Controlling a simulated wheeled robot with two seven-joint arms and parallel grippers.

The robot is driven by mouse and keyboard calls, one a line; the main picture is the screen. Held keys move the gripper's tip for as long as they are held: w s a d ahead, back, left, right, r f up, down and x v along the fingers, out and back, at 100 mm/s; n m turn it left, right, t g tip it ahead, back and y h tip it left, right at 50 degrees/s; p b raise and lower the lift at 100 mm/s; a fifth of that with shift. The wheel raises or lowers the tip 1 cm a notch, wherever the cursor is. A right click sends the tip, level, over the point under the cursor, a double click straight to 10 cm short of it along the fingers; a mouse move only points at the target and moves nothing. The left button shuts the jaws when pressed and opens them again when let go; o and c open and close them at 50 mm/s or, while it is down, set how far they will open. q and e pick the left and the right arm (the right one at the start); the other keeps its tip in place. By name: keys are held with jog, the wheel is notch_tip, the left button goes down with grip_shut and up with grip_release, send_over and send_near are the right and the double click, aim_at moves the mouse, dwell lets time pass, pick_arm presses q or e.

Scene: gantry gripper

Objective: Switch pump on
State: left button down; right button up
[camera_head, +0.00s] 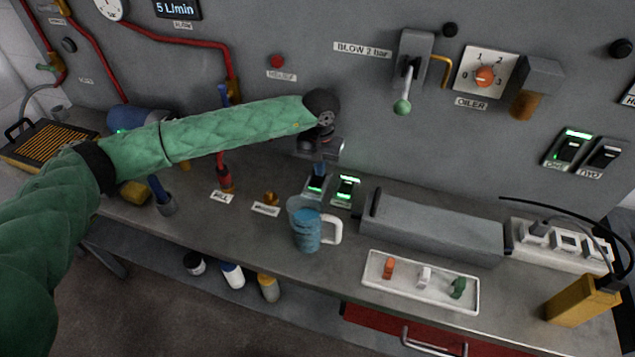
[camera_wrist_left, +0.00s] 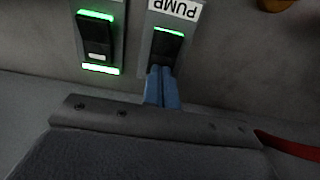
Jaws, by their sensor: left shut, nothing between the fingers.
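The pump switch (camera_wrist_left: 167,47) is a dark rocker on a grey plate, with an upside-down PUMP label (camera_wrist_left: 175,9) beside it in the left wrist view. A green strip glows at its upper end there; its lower end is hidden by my fingers. In the head view the pump switch (camera_head: 316,184) is partly covered by my left gripper (camera_head: 319,168). My left gripper's blue fingers (camera_wrist_left: 162,88) are shut, empty, and their tips overlap the rocker's lower end. I cannot tell whether they press it. My right gripper is not in view.
A similar switch (camera_head: 347,190) with green lights stands close beside. A blue mug (camera_head: 307,232) with a white handle stands just in front on the bench. A long grey box (camera_head: 430,226) and a white tray (camera_head: 377,284) with small knobs lie to the right.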

pick_arm(q)
notch_tip(320, 180, up, 7)
jog(key=b, duration=0.1)
dwell(1.2)
